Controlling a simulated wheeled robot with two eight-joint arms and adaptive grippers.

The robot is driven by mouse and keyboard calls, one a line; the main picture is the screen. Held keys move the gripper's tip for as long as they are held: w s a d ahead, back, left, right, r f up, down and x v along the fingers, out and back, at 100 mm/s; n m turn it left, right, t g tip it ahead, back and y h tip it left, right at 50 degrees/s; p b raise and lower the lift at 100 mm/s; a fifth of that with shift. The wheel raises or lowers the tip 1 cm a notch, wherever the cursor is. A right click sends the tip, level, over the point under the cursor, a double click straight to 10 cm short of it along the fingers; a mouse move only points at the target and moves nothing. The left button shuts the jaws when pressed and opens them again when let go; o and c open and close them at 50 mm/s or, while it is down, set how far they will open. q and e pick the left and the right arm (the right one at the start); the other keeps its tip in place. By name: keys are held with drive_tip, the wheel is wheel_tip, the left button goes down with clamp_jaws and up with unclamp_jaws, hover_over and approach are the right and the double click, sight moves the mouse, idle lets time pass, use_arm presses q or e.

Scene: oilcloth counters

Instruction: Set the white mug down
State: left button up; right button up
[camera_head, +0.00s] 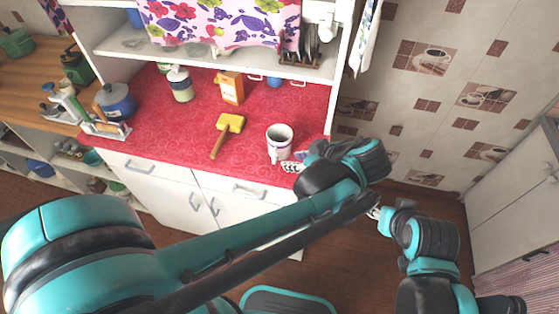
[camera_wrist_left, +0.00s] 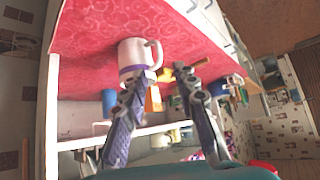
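The white mug (camera_head: 279,137) stands upright on the red counter near its right end, its handle toward the front. It also shows in the left wrist view (camera_wrist_left: 132,54), with a purple band at one end, just beyond one fingertip. My left gripper (camera_head: 293,167) is beside the mug at the counter's front edge, partly hidden by its own wrist. In the left wrist view its two fingers (camera_wrist_left: 158,88) are spread apart with nothing held between them. My right gripper (camera_head: 375,212) is low in front of the counter, small and partly hidden by my left arm.
A yellow mallet (camera_head: 231,123) lies left of the mug. Behind it stand an orange box (camera_head: 230,88) and a jar (camera_head: 181,87). A blue pot (camera_head: 115,103) is at the left. A shelf (camera_head: 240,62) hangs over the back. The red counter's front middle is clear.

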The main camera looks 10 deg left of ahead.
use_arm(q)
drive_tip(key=s+a+f+m+t+h, duration=0.2)
drive_tip(key=s+a+m+h, duration=0.5)
drive_tip(key=a+m, duration=0.3)
drive_tip(key=shift+s+a+f+m, duration=0.35)
drive_tip(key=shift+s+a, duration=0.5)
drive_tip(key=shift+a, duration=0.35)
drive_tip(key=shift+f+b, duration=0.65)
drive_tip(key=shift+f, duration=0.05)
